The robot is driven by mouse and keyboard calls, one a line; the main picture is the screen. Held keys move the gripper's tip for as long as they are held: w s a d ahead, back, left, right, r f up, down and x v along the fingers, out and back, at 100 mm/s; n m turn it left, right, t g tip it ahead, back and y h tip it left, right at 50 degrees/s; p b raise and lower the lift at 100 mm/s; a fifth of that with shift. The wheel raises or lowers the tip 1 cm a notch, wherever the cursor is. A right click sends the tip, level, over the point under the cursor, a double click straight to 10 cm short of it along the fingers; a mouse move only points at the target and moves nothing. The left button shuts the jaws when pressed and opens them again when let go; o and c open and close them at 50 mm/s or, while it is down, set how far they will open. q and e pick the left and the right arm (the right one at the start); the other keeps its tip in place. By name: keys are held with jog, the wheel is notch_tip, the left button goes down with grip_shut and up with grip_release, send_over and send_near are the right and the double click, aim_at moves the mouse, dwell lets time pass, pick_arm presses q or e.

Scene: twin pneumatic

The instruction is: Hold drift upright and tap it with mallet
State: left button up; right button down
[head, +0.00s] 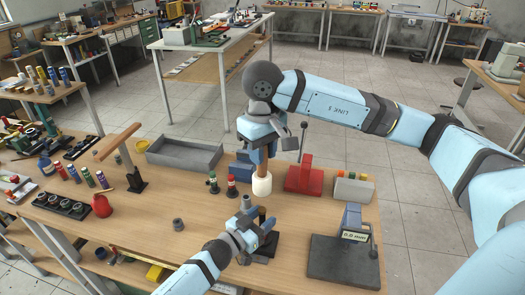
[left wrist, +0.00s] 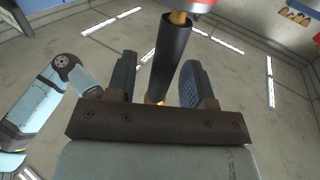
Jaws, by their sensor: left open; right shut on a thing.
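The drift (head: 262,214) looks like a dark upright cylinder standing at a black block (head: 268,244) on the workbench. My left gripper (head: 257,215) is open around it. In the left wrist view the dark drift (left wrist: 170,55) passes between the two spread fingers, with brass-coloured parts at its ends. My right gripper (head: 260,143) is shut on the brown handle (head: 262,160) of the mallet, whose pale head (head: 262,186) hangs just above the drift. A red and pale part shows at the top edge of the left wrist view; I cannot tell whether it touches the drift.
On the wooden bench (head: 190,235), a red block (head: 304,178) and a grey block (head: 353,190) stand right of the mallet. A grey tray (head: 185,155) lies behind. Small coloured bottles (head: 232,186) stand nearby.

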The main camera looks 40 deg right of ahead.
pick_arm(q)
jog(key=s+a, duration=0.2)
jog(key=a, duration=0.9)
jog(key=shift+a, duration=0.4)
jog(key=shift+s, duration=0.15)
